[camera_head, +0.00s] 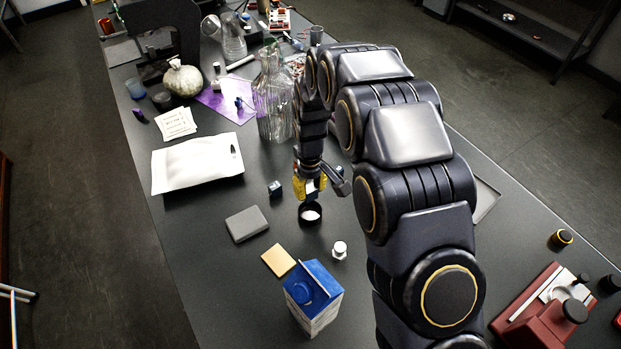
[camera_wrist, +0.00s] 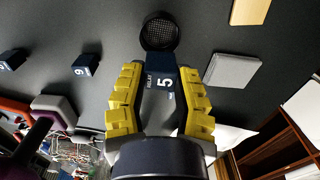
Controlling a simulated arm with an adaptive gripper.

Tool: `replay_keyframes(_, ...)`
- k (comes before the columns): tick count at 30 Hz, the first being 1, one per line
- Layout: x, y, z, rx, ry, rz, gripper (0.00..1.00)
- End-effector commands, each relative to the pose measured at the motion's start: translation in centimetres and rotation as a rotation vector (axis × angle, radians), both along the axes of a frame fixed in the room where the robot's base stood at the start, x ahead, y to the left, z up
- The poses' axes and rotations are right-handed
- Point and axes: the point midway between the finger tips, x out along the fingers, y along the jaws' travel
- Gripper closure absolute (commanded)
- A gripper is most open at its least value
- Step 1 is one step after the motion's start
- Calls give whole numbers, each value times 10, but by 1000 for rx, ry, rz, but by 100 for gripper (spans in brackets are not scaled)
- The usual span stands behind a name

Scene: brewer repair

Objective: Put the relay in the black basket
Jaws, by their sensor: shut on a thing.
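The relay (camera_wrist: 163,88) is a dark blue block marked "RELAY 5" in white. It sits between the yellow-padded fingers of my gripper (camera_wrist: 162,76), which is shut on it. The black basket (camera_wrist: 146,33) is a small round cup with a mesh inside, just beyond the relay's far end in the wrist view. In the head view the basket (camera_head: 310,222) stands on the table close below my gripper (camera_head: 313,190). The relay is mostly hidden there by the fingers. I cannot tell whether it is over the basket's rim.
Similar numbered blue blocks (camera_wrist: 86,65) (camera_head: 275,188) stand nearby. A grey slab (camera_head: 247,223), a tan pad (camera_head: 279,261), a white-capped piece (camera_head: 340,250) and a blue-topped carton (camera_head: 314,300) lie around the basket. A glass vessel (camera_head: 272,100) stands behind my gripper.

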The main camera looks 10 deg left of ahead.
Motion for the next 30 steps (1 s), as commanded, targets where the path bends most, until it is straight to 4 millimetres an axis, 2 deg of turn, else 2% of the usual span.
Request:
replay_keyframes(15,-1,0,-61,-1,2,0,100)
replay_keyframes(20,-1,0,-69,-1,2,0,100)
replay_keyframes(28,0,0,-70,0,0,0,100)
replay_keyframes(29,0,0,-70,0,0,0,58)
replay_keyframes(30,0,0,-70,0,0,0,45)
